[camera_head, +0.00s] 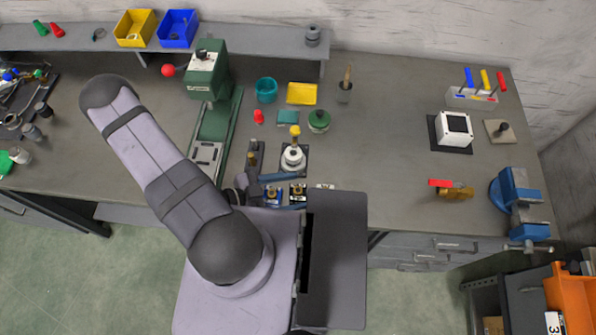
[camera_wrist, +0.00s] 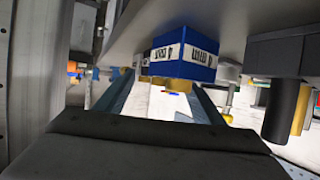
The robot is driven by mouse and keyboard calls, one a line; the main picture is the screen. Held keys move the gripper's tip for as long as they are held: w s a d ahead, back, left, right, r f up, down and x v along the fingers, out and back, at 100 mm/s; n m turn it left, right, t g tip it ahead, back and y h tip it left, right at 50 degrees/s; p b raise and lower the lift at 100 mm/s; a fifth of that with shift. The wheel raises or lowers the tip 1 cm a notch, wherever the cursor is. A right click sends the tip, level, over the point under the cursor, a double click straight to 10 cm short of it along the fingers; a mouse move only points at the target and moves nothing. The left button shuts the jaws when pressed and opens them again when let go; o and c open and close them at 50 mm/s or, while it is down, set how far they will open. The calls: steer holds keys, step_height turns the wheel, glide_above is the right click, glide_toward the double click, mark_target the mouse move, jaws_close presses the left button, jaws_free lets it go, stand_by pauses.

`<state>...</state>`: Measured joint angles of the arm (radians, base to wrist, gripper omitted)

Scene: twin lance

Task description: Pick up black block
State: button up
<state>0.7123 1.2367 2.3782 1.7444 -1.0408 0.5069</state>
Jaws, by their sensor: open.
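A small dark block (camera_head: 298,193) with a pale, gold-marked top stands near the bench's front edge. It looks like the black block. A blue block (camera_head: 272,195) stands just left of it. My gripper (camera_head: 290,191) is open, with its slim blue-grey fingers reaching right, one behind and one in front of these blocks. In the wrist view, the blue block (camera_wrist: 185,55) with white labels shows between the spread fingers of my gripper (camera_wrist: 163,95). A dark block-like shape (camera_wrist: 275,55) is at right there; I cannot tell if it is the black block.
Behind the blocks stand a white flanged part (camera_head: 293,158) with a yellow top and a green round pot (camera_head: 319,121). A small pale block (camera_head: 325,187) is at right. The bench's middle right is clear up to a red-handled brass valve (camera_head: 452,190) and a blue vise (camera_head: 518,200).

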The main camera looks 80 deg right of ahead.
steer(key=shift+x, duration=0.9)
steer(key=c, duration=1.1)
steer(key=shift+r, duration=0.15)
step_height(320, 180, up, 10)
steer(key=p, duration=0.8)
steer(key=shift+p, duration=0.3)
